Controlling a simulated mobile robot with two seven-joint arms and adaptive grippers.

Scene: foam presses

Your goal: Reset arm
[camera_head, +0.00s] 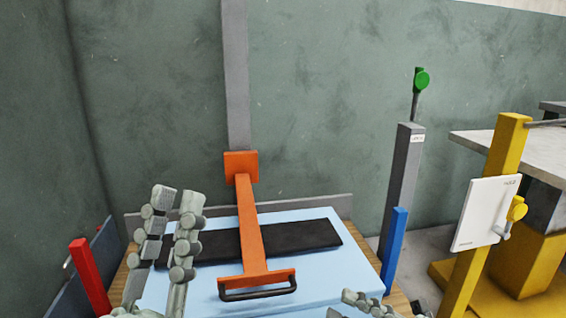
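An orange press arm (252,235) slopes down from an orange block (241,167) on a grey post. Its wide front end carries a black handle (258,294). The arm lies across a black slab (300,237) on a light blue base (325,268). My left gripper (176,198) is left of the arm, fingers pointing up with a gap between them, holding nothing. It hides part of the base and the slab's left end. My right gripper (368,303) shows only partly at the bottom edge, right of the handle; its opening is unclear.
A red post (90,277) stands at the left, a blue post (395,250) at the right. Behind the blue post is a grey column (403,185) with a green knob (422,81). A yellow stand (508,145) with a white panel (486,213) is further right.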

